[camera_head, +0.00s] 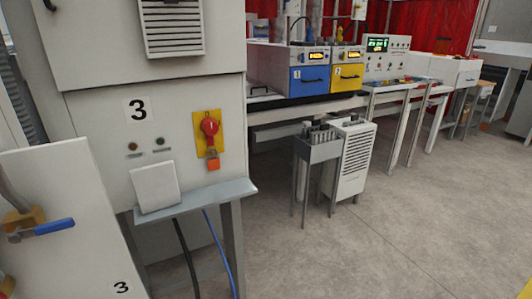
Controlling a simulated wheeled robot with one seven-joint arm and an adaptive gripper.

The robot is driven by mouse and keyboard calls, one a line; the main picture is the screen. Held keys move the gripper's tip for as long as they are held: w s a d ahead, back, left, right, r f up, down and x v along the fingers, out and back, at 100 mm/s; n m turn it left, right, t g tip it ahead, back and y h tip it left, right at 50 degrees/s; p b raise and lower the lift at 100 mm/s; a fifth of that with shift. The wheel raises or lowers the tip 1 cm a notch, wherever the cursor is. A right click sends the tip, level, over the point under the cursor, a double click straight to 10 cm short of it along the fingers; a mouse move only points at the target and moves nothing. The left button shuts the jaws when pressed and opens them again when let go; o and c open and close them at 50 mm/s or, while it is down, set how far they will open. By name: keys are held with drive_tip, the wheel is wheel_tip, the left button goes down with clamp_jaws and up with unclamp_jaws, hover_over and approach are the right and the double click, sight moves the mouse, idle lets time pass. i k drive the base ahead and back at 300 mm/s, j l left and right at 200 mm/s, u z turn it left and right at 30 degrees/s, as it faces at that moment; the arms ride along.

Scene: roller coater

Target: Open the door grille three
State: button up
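A louvred grille (173,30) is set in the pale grey upper panel (100,40) of the cabinet at the left. The top of the grille is cut off by the picture edge. A small dark fitting (49,5) sits at the panel's top left corner. I cannot tell for sure whether this panel is the door. My gripper is not in view.
The lower front carries a red rotary switch (209,128) on a yellow plate. A ledge (195,197) juts out below it. A white box with a blue-handled valve (54,227) stands at front left. The floor (370,240) at right is clear.

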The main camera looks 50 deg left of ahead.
sight(171, 28)
drive_tip(key=k+l+u, duration=0.1)
drive_tip(key=u, duration=2.9)
